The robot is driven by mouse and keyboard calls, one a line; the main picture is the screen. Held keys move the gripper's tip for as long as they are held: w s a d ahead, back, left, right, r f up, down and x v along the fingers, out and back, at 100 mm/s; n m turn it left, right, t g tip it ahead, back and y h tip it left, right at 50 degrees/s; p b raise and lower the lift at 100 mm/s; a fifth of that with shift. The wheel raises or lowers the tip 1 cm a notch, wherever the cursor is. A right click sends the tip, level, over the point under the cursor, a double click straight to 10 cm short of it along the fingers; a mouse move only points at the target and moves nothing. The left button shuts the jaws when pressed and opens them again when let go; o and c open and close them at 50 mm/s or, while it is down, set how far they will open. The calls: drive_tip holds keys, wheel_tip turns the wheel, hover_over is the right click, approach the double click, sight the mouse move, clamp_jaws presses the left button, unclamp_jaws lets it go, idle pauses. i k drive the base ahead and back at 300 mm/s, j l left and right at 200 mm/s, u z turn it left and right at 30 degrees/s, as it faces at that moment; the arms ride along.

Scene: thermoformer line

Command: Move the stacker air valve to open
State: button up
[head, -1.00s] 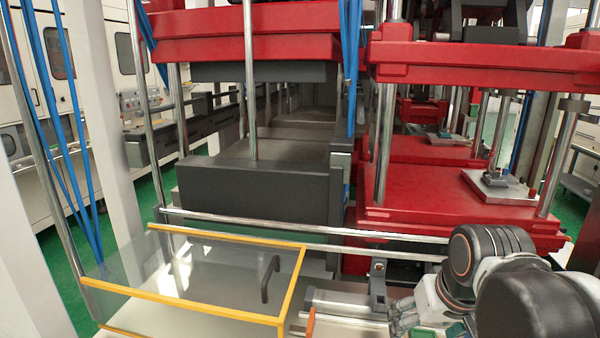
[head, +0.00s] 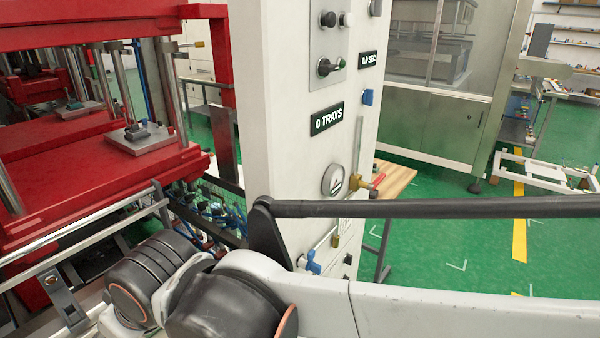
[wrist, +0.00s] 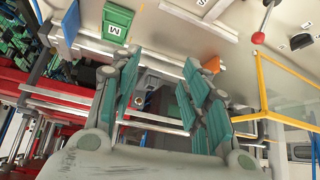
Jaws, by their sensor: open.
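On the white column (head: 290,120) in the head view there are two candidate valves. One is a brass valve (head: 361,182) with a red handle, just right of a round pressure gauge (head: 335,180). The other is a blue-handled fitting (head: 313,264) lower down. No readable label shows which is the stacker air valve, and open or closed cannot be read. My gripper (wrist: 160,75) shows in the wrist view with its teal-padded fingers spread and nothing between them. It is out of the head view, and neither candidate valve is clearly seen in the wrist view.
Red press plates (head: 70,165) stand at left. The wrist view shows a green block marked M (wrist: 116,22), an orange piece (wrist: 211,65), a red-knobbed lever (wrist: 258,38) and a yellow guard frame (wrist: 262,85).

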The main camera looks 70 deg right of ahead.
sight(371, 186)
drive_tip(key=k+l+z, duration=0.15)
drive_tip(key=k+z, duration=0.2)
drive_tip(key=k, duration=0.3)
drive_tip(key=z, duration=0.4)
drive_tip(key=i+z, duration=0.15)
drive_tip(key=z, duration=0.65)
drive_tip(key=i+z, duration=0.1)
drive_tip(key=z, duration=0.35)
drive_tip(key=j+z, duration=0.1)
drive_tip(key=z, duration=0.3)
drive_tip(key=k+j+z, duration=0.25)
drive_tip(key=i+l+u, duration=0.25)
drive_tip(key=i, duration=0.05)
